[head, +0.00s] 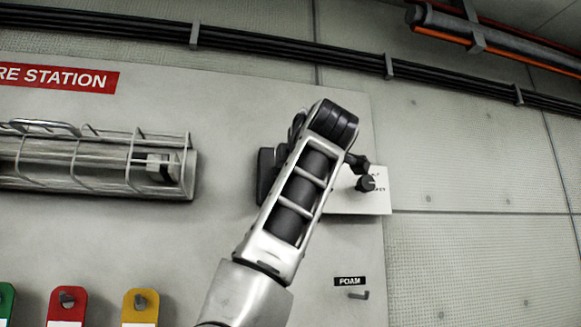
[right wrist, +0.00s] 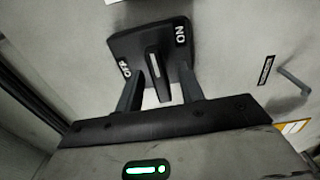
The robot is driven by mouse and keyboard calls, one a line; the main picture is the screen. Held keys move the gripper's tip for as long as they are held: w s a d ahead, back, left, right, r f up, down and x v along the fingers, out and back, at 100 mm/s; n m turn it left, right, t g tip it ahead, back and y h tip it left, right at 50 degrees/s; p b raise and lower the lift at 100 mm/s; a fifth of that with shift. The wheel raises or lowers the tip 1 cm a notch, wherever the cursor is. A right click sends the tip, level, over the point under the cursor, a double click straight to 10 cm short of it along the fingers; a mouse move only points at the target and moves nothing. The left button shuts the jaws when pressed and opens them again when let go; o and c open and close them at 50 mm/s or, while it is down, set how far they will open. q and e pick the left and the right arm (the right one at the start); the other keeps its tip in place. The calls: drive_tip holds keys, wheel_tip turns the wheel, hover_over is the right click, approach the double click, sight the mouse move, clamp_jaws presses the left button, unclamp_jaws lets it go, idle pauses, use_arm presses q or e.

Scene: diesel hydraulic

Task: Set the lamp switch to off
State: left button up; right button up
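The lamp switch (right wrist: 156,74) is a dark lever with a pale stripe on a dark square plate (right wrist: 136,40) in the right wrist view. The plate reads OFF at its left and ON at its right. The lever shows between the two labels; I cannot tell its setting. My right gripper (right wrist: 160,92) is open, one finger on each side of the lever; contact is unclear. In the head view my right arm hides the gripper and lever, and only the plate's left edge (head: 265,174) shows. A caged tube lamp (head: 95,162) is at left. My left gripper is not in view.
A FOAM label (head: 350,281) with a hook (head: 356,295) is below. Green, red and yellow tags (head: 140,305) hang at lower left.

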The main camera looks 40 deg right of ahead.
drive_tip(key=shift+x, duration=0.8)
clamp_jaws()
